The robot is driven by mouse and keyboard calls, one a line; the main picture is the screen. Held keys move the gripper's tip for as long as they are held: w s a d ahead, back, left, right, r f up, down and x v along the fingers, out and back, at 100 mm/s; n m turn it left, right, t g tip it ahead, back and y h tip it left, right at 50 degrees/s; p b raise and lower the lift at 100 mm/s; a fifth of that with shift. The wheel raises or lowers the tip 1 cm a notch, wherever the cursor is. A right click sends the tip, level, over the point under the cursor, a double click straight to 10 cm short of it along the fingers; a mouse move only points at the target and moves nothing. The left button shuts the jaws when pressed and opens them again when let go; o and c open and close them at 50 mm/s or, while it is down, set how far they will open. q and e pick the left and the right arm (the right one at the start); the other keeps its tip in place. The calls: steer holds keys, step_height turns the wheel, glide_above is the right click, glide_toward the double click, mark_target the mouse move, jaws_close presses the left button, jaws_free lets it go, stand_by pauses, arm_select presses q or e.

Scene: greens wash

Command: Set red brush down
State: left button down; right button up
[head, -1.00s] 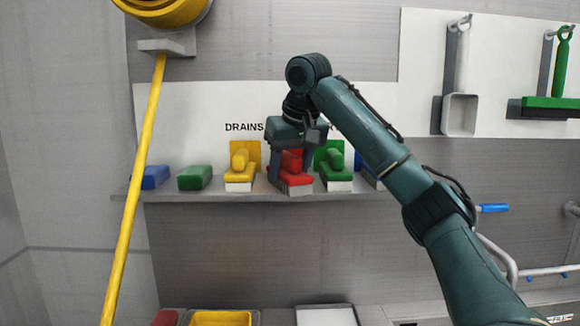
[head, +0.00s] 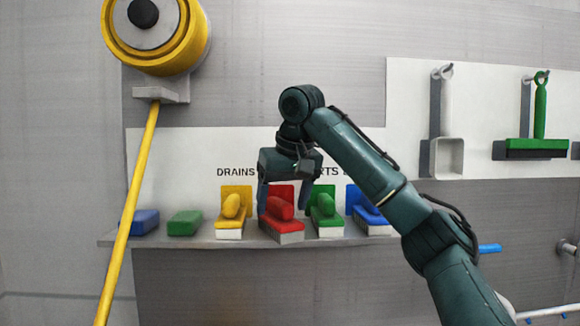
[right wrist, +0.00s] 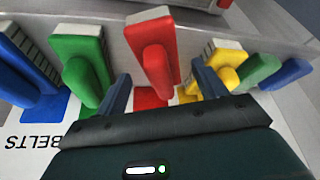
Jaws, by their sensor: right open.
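The red brush (head: 282,213) stands on the wall shelf (head: 190,240), in front of a red panel, between the yellow brush (head: 231,214) and the green brush (head: 325,212). My right gripper (head: 283,198) is open just above and behind it, with a finger on either side and no visible grip. In the right wrist view the red brush (right wrist: 154,58) lies between the spread fingers (right wrist: 160,85), with gaps on both sides. My left gripper is not in view.
A blue brush (head: 368,212) stands at the right of the row; blue (head: 146,221) and green (head: 185,223) blocks lie at the left. A yellow hose (head: 135,200) hangs from a reel (head: 155,30). A scoop (head: 441,150) and green squeegee (head: 537,148) hang at right.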

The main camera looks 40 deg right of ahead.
steer(key=v, duration=0.9)
steer(key=shift+f, duration=0.1)
stand_by(0.5)
